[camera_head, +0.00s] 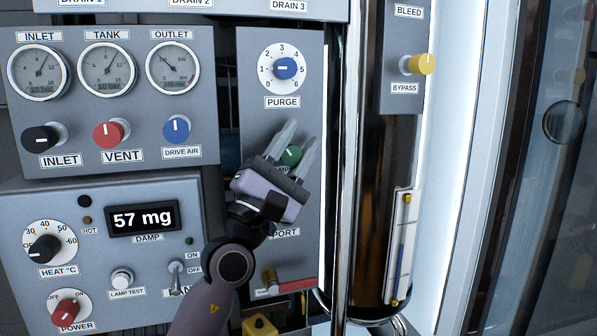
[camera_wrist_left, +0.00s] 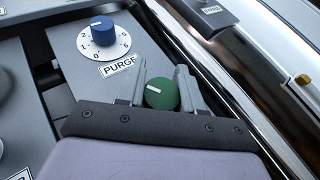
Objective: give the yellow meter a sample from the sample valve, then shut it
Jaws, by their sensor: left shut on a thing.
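The green knob (camera_head: 291,155) is on the grey panel below the PURGE dial, and its own label is mostly hidden by my gripper. It also shows in the wrist view as a green knob (camera_wrist_left: 162,94) with a white pointer line, turned diagonally. My left gripper (camera_head: 299,133) is shut on the green knob, with one finger on each side. A label ending in PORT (camera_head: 287,233) is partly hidden below the gripper. A yellow block (camera_head: 260,325), probably the yellow meter, shows at the bottom edge and is cut off by the frame. My right gripper is not in view.
The blue PURGE dial (camera_head: 288,68) is above the gripper. A brass fitting with a red lever (camera_head: 296,285) is below it. A vertical pipe (camera_head: 346,150) and a dark glass column (camera_head: 390,160) stand at the right.

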